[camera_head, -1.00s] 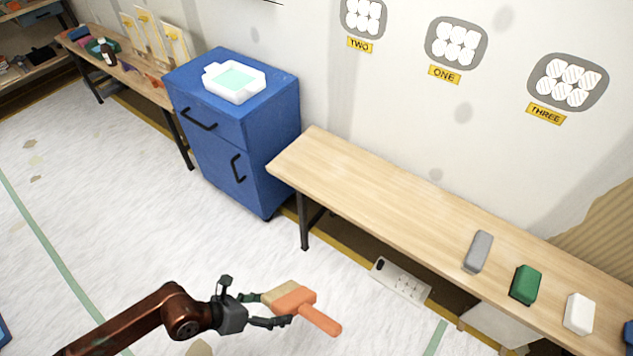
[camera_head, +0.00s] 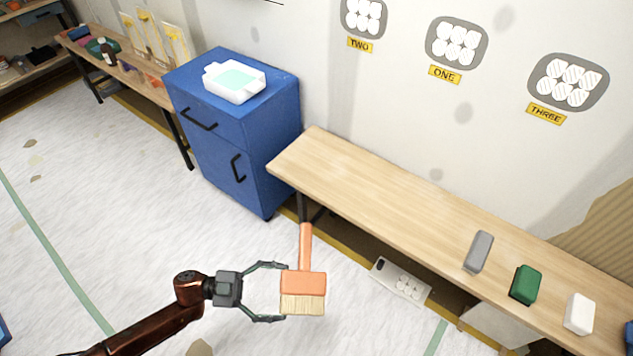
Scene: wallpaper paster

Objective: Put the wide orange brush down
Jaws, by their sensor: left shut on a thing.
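The wide orange brush (camera_head: 304,283) has an orange handle and head with pale tan bristles. It is in the air in front of the wooden bench (camera_head: 375,190), handle pointing up and away, bristles toward me. My left gripper (camera_head: 284,292) comes in from the left and is shut on the brush head, with its two curved fingers at the head's left side and edges. The handle's upper end overlaps the bench leg in the picture. My right gripper is not in view.
Grey (camera_head: 478,251), green (camera_head: 525,285) and white (camera_head: 579,314) blocks lie at the bench's right end. Its left and middle top is clear. A power strip (camera_head: 401,281) lies below.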

